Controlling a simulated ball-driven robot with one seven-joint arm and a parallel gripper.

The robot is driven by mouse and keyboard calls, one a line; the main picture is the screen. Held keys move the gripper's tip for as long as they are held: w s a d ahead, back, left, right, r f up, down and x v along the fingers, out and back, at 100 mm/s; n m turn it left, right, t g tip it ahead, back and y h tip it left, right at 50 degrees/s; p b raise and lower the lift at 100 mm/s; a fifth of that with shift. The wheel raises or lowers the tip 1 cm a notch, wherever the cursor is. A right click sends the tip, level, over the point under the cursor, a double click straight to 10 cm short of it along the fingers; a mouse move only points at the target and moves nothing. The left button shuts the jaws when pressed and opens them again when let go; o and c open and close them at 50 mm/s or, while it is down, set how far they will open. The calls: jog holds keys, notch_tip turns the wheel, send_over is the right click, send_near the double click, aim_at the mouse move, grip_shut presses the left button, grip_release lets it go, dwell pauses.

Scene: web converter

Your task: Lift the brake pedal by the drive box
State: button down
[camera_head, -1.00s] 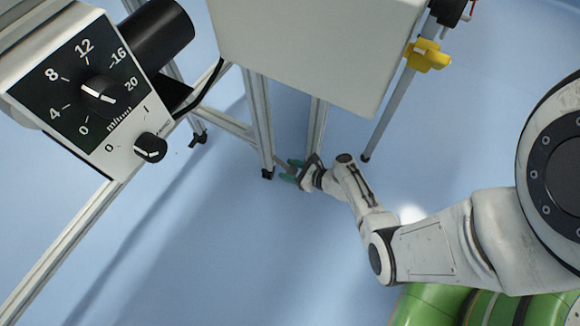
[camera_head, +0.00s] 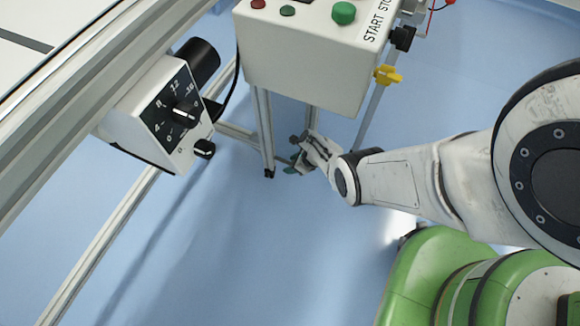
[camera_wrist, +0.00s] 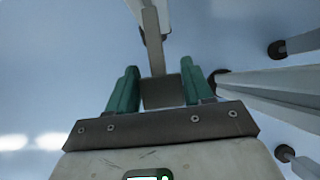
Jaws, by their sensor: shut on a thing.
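The brake pedal (camera_wrist: 161,92) is a dark grey flat block on a pale bar, in the wrist view. It sits between the two green fingers of my gripper (camera_wrist: 160,88), which is shut on it. In the head view my gripper (camera_head: 294,165) is low, beside a frame leg, and mostly hides the pedal. The drive box (camera_head: 126,125) is white with a black dial face, at the left of the head view, above and left of my gripper. I cannot tell how high the pedal is held.
A pale control box (camera_head: 300,60) with a green button (camera_head: 343,13) hangs above my gripper. Metal frame legs (camera_head: 264,130) stand close by, and a yellow knob (camera_head: 387,75) is on the right post. The blue floor (camera_head: 230,260) in front is clear.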

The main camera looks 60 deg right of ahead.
jog(key=shift+r+g+p, duration=0.2)
jog(key=shift+g+p, duration=0.1)
jog(key=shift+g, duration=0.1)
dwell(0.3)
jog(key=c, duration=0.5)
grip_release()
jog(key=shift+r, duration=0.15)
jog(key=p+v, duration=1)
jog(key=shift+s+r, duration=0.15)
jog(key=shift+s, duration=0.1)
